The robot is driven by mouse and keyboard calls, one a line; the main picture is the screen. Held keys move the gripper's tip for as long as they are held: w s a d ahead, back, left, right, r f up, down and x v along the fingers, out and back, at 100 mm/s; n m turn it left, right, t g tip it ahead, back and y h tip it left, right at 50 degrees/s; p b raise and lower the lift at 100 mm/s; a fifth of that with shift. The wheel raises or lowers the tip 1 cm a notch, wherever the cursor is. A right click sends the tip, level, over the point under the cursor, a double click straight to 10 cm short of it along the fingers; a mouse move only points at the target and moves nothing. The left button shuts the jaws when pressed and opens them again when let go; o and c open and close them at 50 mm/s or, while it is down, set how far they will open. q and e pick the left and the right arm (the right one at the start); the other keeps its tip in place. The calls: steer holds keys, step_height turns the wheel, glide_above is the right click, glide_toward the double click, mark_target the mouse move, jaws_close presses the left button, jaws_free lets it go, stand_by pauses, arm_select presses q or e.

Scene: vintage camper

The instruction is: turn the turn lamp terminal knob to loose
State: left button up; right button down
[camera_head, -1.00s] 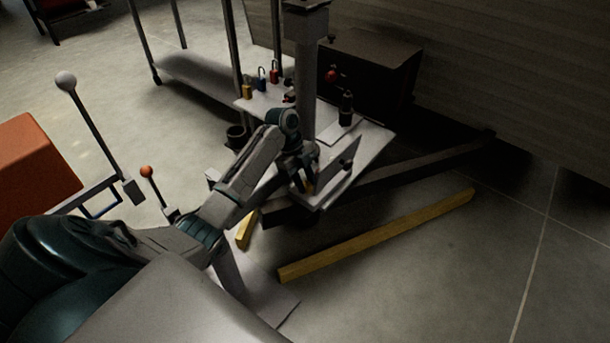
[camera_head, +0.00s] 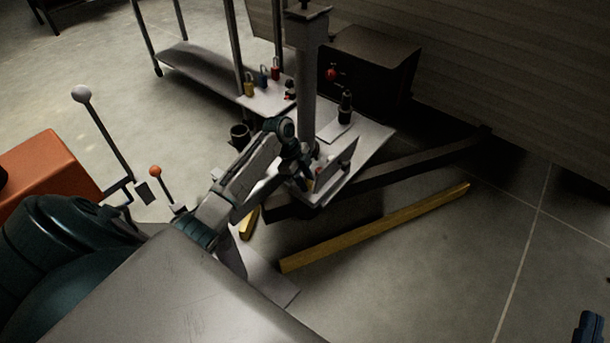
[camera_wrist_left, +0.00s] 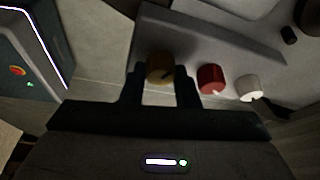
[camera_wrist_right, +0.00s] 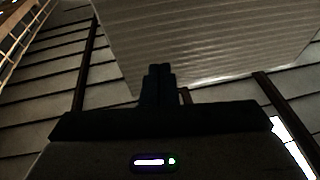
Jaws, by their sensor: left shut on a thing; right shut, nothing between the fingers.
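In the left wrist view three round terminal knobs stand in a row along a grey panel (camera_wrist_left: 215,35): an amber one (camera_wrist_left: 160,66), a red one (camera_wrist_left: 210,78) and a white one (camera_wrist_left: 249,87). My left gripper (camera_wrist_left: 161,75) has its fingers on either side of the amber knob and is shut on it. No label can be read. In the head view my left gripper (camera_head: 304,184) is at the small upright plate on the grey stand, its tips hard to make out. My right gripper (camera_wrist_left: 0,0) is shut and empty in the right wrist view (camera_wrist_right: 159,72).
A grey post (camera_head: 307,85) rises close beside my left arm. A yellow bar (camera_head: 375,228) lies on the floor in front.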

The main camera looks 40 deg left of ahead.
arm_select(q)
steer(key=shift+r+n+p, duration=0.2)
steer(key=shift+n+p, duration=0.3)
steer(key=shift+p, duration=0.3)
steer(key=shift+s+n+t+p, duration=0.1)
steer(key=shift+n+t+p, duration=0.4)
steer(key=shift+p, duration=0.5)
steer(key=shift+n+p, duration=0.6)
steer(key=shift+p, duration=0.05)
steer(key=shift+f+n+y+p, duration=0.15)
steer(key=shift+n+y+p, duration=0.2)
steer(key=shift+p, duration=0.2)
arm_select(e)
steer(key=s+f+g, duration=1)
steer(key=f+g, duration=0.4)
steer(key=f, duration=0.1)
steer(key=shift+a+f+h, duration=0.2)
steer(key=shift+f+h, duration=0.05)
steer(key=shift+h, duration=0.05)
arm_select(q)
steer(key=shift+t, duration=0.3)
arm_select(e)
steer(key=shift+s, duration=0.1)
arm_select(q)
steer(key=o, duration=1)
